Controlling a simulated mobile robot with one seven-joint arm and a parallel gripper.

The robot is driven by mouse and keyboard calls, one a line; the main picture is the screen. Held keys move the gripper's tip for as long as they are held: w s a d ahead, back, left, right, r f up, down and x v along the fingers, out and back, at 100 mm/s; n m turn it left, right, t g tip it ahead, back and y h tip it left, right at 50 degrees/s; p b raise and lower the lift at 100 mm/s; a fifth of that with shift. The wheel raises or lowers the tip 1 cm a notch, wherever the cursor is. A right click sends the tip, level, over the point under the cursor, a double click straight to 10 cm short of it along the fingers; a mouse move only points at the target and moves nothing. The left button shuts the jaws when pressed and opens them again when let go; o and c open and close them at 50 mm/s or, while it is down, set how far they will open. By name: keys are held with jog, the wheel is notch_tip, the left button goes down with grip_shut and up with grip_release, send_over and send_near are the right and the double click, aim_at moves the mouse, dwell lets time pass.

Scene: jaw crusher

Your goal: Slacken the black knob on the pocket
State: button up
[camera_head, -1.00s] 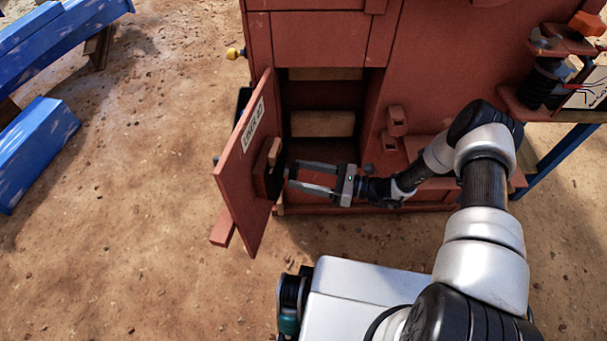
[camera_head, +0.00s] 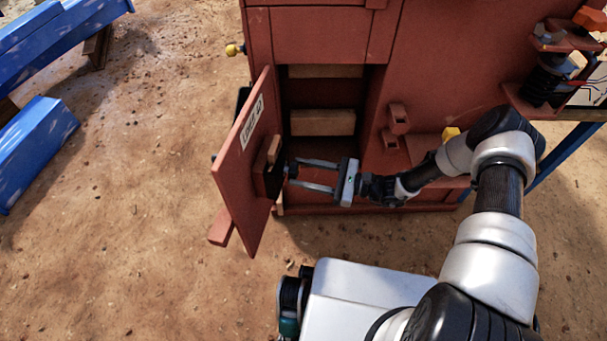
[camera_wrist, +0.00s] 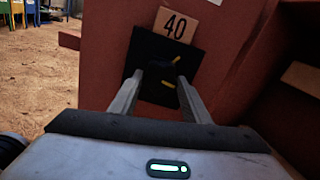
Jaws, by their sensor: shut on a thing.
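The black pocket (camera_wrist: 201,58) is fixed on the inner face of an open red door. A wooden piece marked 40 (camera_wrist: 174,25) sticks up from it. In the head view the pocket (camera_head: 267,178) is seen nearly edge-on. The black knob (camera_wrist: 160,76) sits on the pocket's front, dark against it, with yellow marks close by. My gripper (camera_wrist: 159,78) has one finger on each side of the knob and is shut on it. In the head view my gripper (camera_head: 293,173) reaches the knob from the right; the exact contact is too small to see.
The red door (camera_head: 238,165) stands open, its label foreshortened. Right of it is the red cabinet's opening with wooden blocks (camera_head: 322,122). Small red brackets (camera_head: 397,118) jut out near my forearm. Blue beams (camera_head: 38,145) lie far left on open sandy ground.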

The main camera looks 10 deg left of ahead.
jog(key=n+b, duration=0.1)
jog(key=n, duration=0.4)
jog(key=shift+n, duration=0.3)
jog(key=n+b, duration=0.1)
jog(key=n, duration=0.4)
jog(key=shift+n, duration=0.4)
jog(key=o, duration=1)
jog(key=shift+w, duration=0.1)
jog(key=shift+o, duration=0.2)
jog(key=d+p, duration=0.1)
jog(key=d, duration=1.6)
jog(key=shift+s+d, duration=0.25)
jog(key=shift+r+n, duration=0.15)
jog(key=shift+n, duration=0.15)
